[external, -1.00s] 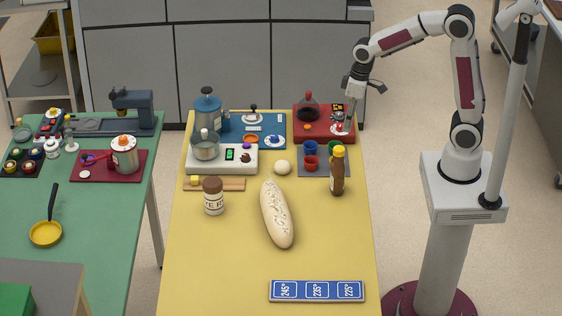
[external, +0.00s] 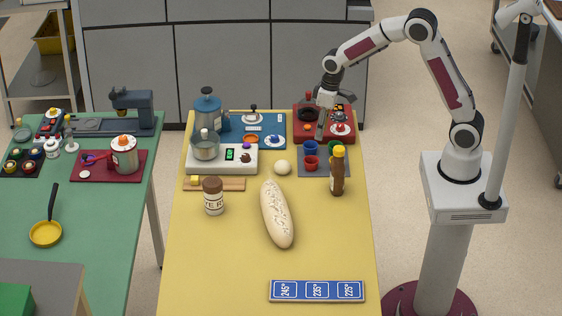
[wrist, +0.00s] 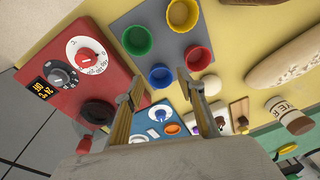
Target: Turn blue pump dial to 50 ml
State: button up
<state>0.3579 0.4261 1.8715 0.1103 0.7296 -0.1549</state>
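The blue pump (external: 208,112) is a blue canister on a blue base (external: 228,139) at the back of the yellow table. Its dial (external: 275,140), a white disc with a blue knob, is at the base's front right. The wrist view shows the dial (wrist: 160,114) between and beyond my fingers; its setting is too small to read.
The red base (wrist: 98,28) carries a white dial with a red knob (wrist: 87,57), a black knob and a display. Several coloured cups stand on a grey mat (external: 320,172). A white scale-like unit (external: 222,168), dough ball (external: 282,167), bottle (external: 337,175) and loaf (external: 277,214) are nearby.

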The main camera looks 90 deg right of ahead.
jog(key=t, duration=0.2)
send_near(275, 136)
jog(key=shift+h, duration=0.4)
jog(key=s+a+f, duration=0.2)
jog(key=s, duration=0.1)
jog(key=s+f, duration=0.1)
jog(key=shift+s+a, duration=0.2)
jog(key=shift+a, duration=0.2)
jog(key=shift+n+t+h, duration=0.3)
jog(key=shift+n+t, duration=0.1)
jog(key=w, duration=0.1)
jog(key=w+d+r, duration=0.1)
jog(key=w+r, duration=0.1)
jog(key=w, duration=0.1)
jog(key=shift+d, duration=0.35)
jog(key=shift+x, duration=3.85)
jog(key=c, duration=1.1)
